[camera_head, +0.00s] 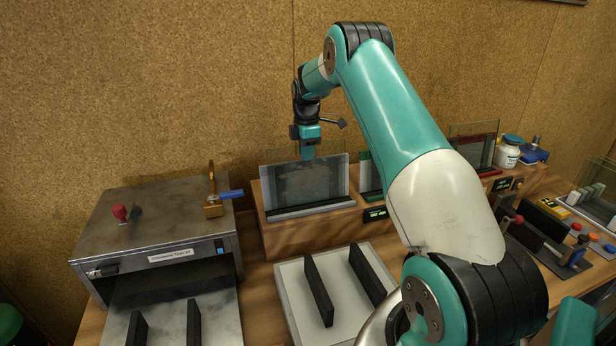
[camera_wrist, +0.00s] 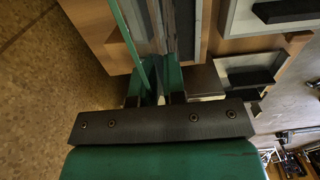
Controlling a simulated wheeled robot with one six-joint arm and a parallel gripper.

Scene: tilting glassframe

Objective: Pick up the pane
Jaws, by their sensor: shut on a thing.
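A green glass edge (camera_wrist: 130,42) shows just left of the fingers. Another taller transparent sheet seems to stand behind in the head view. The exact contact at the fingertips is hard to make out.
A white tray (camera_head: 290,300) with two black bars lies in front of the block. A red-edged rack (camera_head: 474,150), a white jar (camera_head: 507,153) and clamps stand at right. The cork wall is close behind.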

